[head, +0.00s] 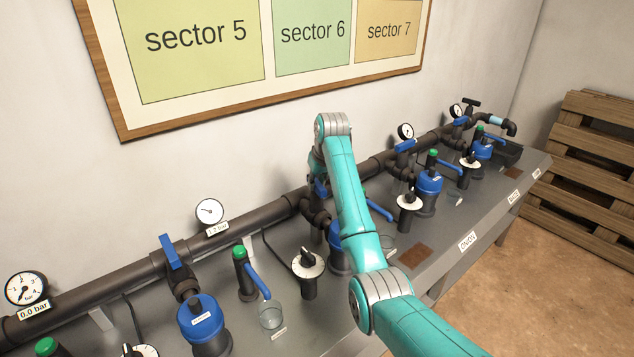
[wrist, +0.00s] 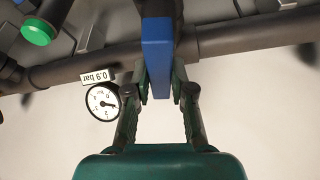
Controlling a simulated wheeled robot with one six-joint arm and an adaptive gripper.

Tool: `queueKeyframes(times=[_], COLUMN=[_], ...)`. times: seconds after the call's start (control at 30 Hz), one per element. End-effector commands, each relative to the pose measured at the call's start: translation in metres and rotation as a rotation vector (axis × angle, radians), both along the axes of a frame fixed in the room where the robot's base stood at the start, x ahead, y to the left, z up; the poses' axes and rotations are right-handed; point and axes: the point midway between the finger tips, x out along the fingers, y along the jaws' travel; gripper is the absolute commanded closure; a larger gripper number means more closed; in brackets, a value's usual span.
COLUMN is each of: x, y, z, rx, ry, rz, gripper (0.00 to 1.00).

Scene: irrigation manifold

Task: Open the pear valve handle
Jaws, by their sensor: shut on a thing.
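A blue valve handle (wrist: 157,55) stands between my gripper's fingers in the wrist view, crosswise to the dark main pipe (wrist: 225,42). My gripper (wrist: 160,88) is shut on this handle, one finger on each side. In the head view a little of the blue handle (head: 320,188) shows beside my arm, in the middle of the manifold; my arm hides most of my gripper and that valve. I see no readable label saying pear.
A gauge (wrist: 103,102) marked 0.9 bar sits close to my left finger in the wrist view. Other blue handles (head: 170,251) (head: 405,147) stand along the pipe. Green-capped taps (head: 240,262) and dial knobs (head: 308,263) crowd the grey bench. Pallets (head: 590,165) stand at right.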

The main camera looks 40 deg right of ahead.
Motion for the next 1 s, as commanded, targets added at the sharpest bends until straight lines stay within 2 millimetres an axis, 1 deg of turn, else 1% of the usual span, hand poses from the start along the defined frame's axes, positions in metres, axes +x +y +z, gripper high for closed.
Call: queueKeyframes(times=[0.33, 0.7, 0.73, 0.77, 0.8, 1.0], x=[-0.0001, -0.0001, -0.0001, -0.0001, -0.0001, 0.0], y=[-0.0015, -0.0012, -0.0012, -0.0012, -0.0012, -0.0012], z=[0.0006, 0.0004, 0.0004, 0.0004, 0.0004, 0.0003], rx=[0.001, -0.001, -0.001, -0.001, -0.001, 0.0], ry=[0.0, 0.0, 0.0, -0.001, -0.001, 0.0], rz=[0.229, 0.255, 0.255, 0.255, 0.255, 0.254], gripper=[1.0, 1.0, 0.7, 0.62, 0.52, 0.52])
